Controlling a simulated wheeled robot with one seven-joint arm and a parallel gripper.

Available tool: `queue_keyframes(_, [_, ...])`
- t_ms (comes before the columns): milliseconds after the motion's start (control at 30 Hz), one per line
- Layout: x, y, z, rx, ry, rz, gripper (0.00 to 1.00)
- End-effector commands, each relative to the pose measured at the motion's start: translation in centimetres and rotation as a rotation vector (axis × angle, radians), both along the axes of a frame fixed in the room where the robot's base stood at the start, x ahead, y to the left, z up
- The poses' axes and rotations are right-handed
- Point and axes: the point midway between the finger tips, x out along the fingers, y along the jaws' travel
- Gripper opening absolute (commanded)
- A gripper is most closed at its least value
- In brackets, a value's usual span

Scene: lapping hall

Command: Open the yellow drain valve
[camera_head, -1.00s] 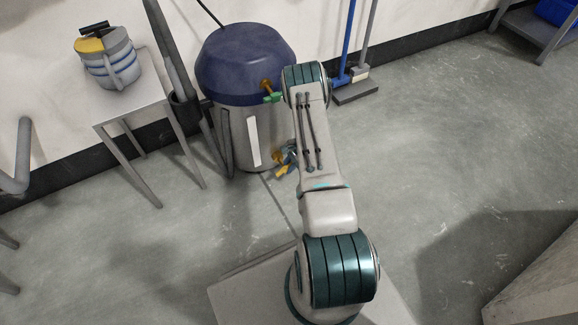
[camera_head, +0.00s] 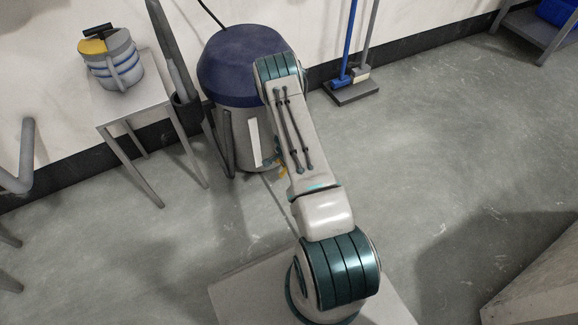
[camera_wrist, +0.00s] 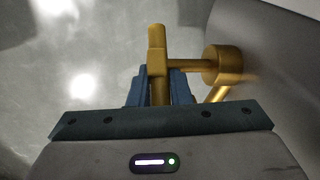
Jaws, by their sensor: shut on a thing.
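The yellow drain valve (camera_wrist: 222,66) fills the upper right of the wrist view, with a round body, a short stem going left and an upright lever (camera_wrist: 157,48). My gripper (camera_wrist: 160,78) has its two blue-grey fingers on either side of the lever's lower part and is shut on it. In the head view only a small yellow bit of the valve (camera_head: 282,170) shows low by the drum, beside my arm. My gripper is mostly hidden there behind my arm.
The grey drum with a dark blue lid (camera_head: 232,62) stands against the wall. A small table (camera_head: 135,105) with a blue-banded container (camera_head: 113,62) is at its left. Brooms (camera_head: 352,90) stand at its right.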

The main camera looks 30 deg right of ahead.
Motion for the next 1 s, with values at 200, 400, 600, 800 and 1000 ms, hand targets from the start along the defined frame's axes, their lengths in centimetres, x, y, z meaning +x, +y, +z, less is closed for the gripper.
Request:
queue_keyframes(200, [0.04, 0.02, 0.1, -0.047, -0.002, 0.001, 0.0])
queue_keyframes(400, [0.04, -0.01, 0.12, -0.054, -0.003, -0.001, 0.0])
queue_keyframes(600, [0.04, -0.01, 0.12, -0.053, -0.002, -0.001, 0.0])
queue_keyframes(800, [0.03, 0.02, 0.09, -0.052, -0.002, -0.001, 0.39])
queue_keyframes(1000, [0.0, 0.07, 0.31, -0.051, -0.002, -0.001, 0.39])
